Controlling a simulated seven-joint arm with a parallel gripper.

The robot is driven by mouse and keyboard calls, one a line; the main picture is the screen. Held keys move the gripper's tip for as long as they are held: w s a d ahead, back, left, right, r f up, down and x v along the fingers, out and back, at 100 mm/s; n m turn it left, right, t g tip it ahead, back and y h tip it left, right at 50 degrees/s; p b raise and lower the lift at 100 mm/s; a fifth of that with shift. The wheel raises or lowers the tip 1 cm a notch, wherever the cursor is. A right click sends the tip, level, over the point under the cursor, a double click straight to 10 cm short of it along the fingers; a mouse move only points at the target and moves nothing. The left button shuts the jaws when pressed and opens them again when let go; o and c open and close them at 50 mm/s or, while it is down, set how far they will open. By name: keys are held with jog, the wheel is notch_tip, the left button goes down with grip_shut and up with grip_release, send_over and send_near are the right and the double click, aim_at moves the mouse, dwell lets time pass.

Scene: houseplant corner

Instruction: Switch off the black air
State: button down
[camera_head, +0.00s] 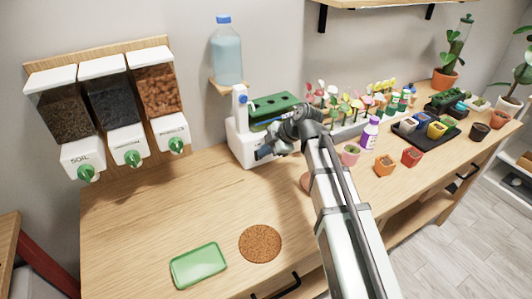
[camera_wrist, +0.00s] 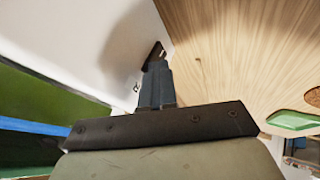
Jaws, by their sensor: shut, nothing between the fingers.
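A white unit (camera_head: 240,148) with a green top stands against the wall on the wooden counter. Its white side (camera_wrist: 100,40) fills the upper left of the wrist view. A small black switch-like part (camera_wrist: 157,52) sits on that side, right at my fingertips and partly hidden by them. Part of a dark letter shows beside it; the full label is not readable. My gripper (camera_head: 262,153) is at the front of the white unit; its fingers are together and empty, also in the wrist view (camera_wrist: 156,70). I cannot tell whether they touch the black part or which way it is set.
A water bottle (camera_head: 226,52) stands above the unit. Three dispensers (camera_head: 112,100) hang at left. A green tray (camera_head: 199,265) and a round cork mat (camera_head: 260,243) lie on the counter. Several pots and a purple-labelled bottle (camera_head: 370,132) stand right of my arm.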

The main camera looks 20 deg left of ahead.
jog(key=shift+r, duration=0.2)
jog(key=shift+r, duration=0.6)
jog(key=s+v, duration=0.1)
jog(key=v, duration=1.1)
jog(key=shift+s, duration=0.15)
dwell(0.4)
